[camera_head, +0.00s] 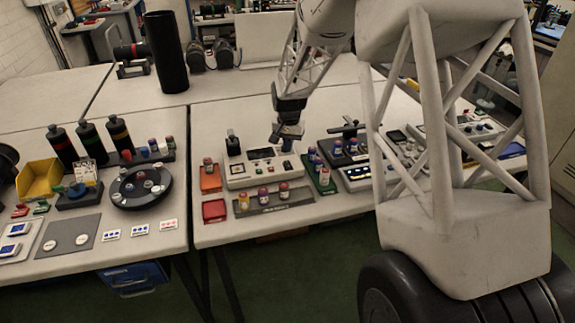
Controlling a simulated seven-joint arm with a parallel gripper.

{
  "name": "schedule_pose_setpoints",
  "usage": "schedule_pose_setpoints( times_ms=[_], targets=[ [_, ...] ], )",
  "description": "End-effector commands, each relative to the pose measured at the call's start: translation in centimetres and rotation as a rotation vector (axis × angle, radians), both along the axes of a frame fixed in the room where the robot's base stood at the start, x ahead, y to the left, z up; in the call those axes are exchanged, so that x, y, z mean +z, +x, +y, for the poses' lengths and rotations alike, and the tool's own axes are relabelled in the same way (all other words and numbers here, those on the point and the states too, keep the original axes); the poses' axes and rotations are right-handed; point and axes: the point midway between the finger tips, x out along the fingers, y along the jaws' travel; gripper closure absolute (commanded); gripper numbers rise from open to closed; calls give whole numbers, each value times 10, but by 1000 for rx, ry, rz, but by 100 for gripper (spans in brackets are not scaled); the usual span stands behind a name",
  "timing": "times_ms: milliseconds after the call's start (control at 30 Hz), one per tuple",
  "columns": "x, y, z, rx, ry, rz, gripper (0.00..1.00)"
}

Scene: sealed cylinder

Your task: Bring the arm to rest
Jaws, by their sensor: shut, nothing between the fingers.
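My gripper (287,134) hangs at the end of my arm above the right-hand table (225,118), over the back right part of a white device (256,167). Its fingers are together, with nothing visible between them. Whether the fingertips touch the device cannot be told from this view. My white lattice arm rises behind the gripper and out of the top of the picture.
A tall black cylinder (165,52) stands at the back. A grey strip (273,200) with several small vials lies in front of the device. Orange (210,178) and red (214,211) trays sit to its left. Black bottles (62,146) and a round black tray (140,204) occupy the left table.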

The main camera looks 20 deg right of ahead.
Motion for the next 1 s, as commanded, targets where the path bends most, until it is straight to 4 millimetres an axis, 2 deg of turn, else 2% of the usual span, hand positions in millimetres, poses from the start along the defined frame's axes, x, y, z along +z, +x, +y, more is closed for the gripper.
schedule_pose_setpoints(
  times_ms=[633,867,1000],
  targets=[
    [6,-3,1,4,0,-4,100],
    [33,-24,5,34,-2,-20,100],
    [58,-49,9,65,-4,-35,100]
  ],
)
